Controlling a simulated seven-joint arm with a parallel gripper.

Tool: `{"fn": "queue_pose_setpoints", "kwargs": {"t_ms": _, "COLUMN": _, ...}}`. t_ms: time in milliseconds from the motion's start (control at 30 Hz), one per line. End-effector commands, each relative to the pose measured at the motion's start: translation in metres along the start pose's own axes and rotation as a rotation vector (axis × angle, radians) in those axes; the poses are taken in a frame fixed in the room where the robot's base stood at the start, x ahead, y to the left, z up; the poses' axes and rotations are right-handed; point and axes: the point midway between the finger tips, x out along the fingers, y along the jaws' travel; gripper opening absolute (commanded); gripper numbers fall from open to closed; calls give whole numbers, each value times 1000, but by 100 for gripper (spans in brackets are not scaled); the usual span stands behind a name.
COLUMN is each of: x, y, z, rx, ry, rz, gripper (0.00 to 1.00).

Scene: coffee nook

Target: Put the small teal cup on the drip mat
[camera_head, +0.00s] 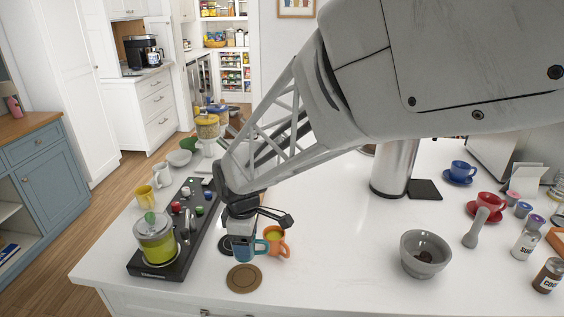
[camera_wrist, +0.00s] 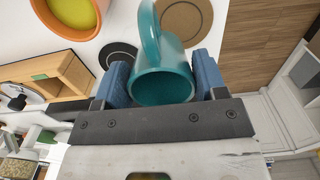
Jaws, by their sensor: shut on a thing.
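My gripper (camera_head: 243,246) is shut on the small teal cup (camera_wrist: 163,84), with a blue finger on either side of it. In the head view the cup (camera_head: 246,258) is partly hidden by the fingers, low over the white counter; I cannot tell if it touches. Beside it lie a round brown mat (camera_head: 244,279), nearer the front edge, and a round black mat (camera_head: 225,243), partly hidden. Both show in the wrist view, the brown one (camera_wrist: 186,20) and the black one (camera_wrist: 117,54). A square black mat (camera_head: 426,189) lies farther right. I cannot tell which is the drip mat.
An orange cup (camera_head: 277,243) with yellow-green contents stands close to the right of the teal cup. A black tray (camera_head: 172,264) with a glass jar (camera_head: 155,242) lies to the left. A grey bowl (camera_head: 425,254) stands to the right, with clear counter between.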

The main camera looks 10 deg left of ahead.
Motion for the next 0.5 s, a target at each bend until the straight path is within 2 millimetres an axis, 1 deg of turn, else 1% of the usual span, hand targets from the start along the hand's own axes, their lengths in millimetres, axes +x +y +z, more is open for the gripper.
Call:
{"fn": "queue_pose_setpoints", "kwargs": {"t_ms": 33, "x": 1, "y": 7, "z": -4, "rx": 0, "ry": 0, "rz": 0, "gripper": 38}}
{"fn": "queue_pose_setpoints", "kwargs": {"t_ms": 500, "x": 7, "y": 60, "z": -39, "rx": 0, "ry": 0, "rz": -1, "gripper": 38}}
